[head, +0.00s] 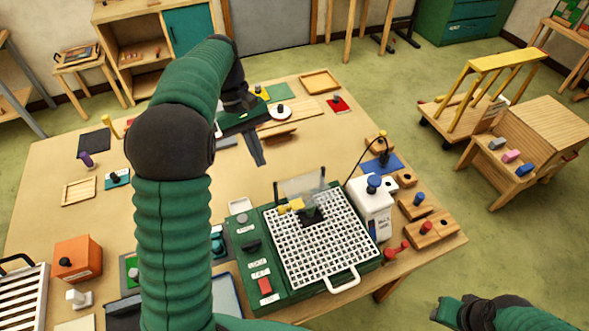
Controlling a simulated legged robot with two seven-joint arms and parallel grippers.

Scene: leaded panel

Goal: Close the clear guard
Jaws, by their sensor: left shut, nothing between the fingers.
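The clear guard (303,184) is a see-through panel standing raised, slightly tilted, at the back of a green machine. The machine has a white grid top (325,245) with a white handle at its front. A yellow piece and a dark block sit on the grid just below the guard. My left gripper (243,104) is over the far part of the table, beyond and left of the guard and apart from it. It is shut and empty. My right gripper (442,311) is at the bottom right, off the table; its fingers are too unclear to judge.
A white bottle-like unit (371,208) with a blue knob and a thin cable stands right beside the guard. Wooden blocks with coloured knobs (432,233) line the right edge. An orange box (78,258) is at left. My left arm hides the table's left middle.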

